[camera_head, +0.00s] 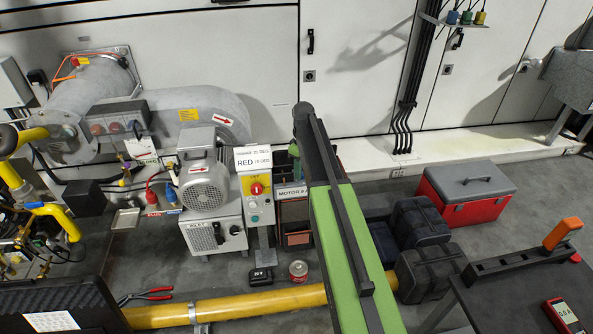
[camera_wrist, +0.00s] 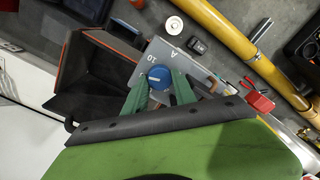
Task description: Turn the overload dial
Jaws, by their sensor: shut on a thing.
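The overload dial (camera_wrist: 158,76) is a round blue knob with a pale mark, on a grey plate (camera_wrist: 185,62) lettered "A" and "10" in the wrist view. My gripper (camera_wrist: 159,80) has its two green fingers on either side of the knob, shut on it. The tips reach the knob's sides; its top face stays visible between them. In the head view my arm hides the dial and most of the gripper. A "MOTOR" sign (camera_head: 291,192) shows beside the arm there, partly covered.
A dark open box with red edges (camera_wrist: 84,70) adjoins the dial plate. A control post (camera_head: 255,188) with a red knob on yellow stands left of my arm. A yellow pipe (camera_head: 250,304) crosses the floor in front. Black cases (camera_head: 420,222) and a red toolbox (camera_head: 466,194) stand right.

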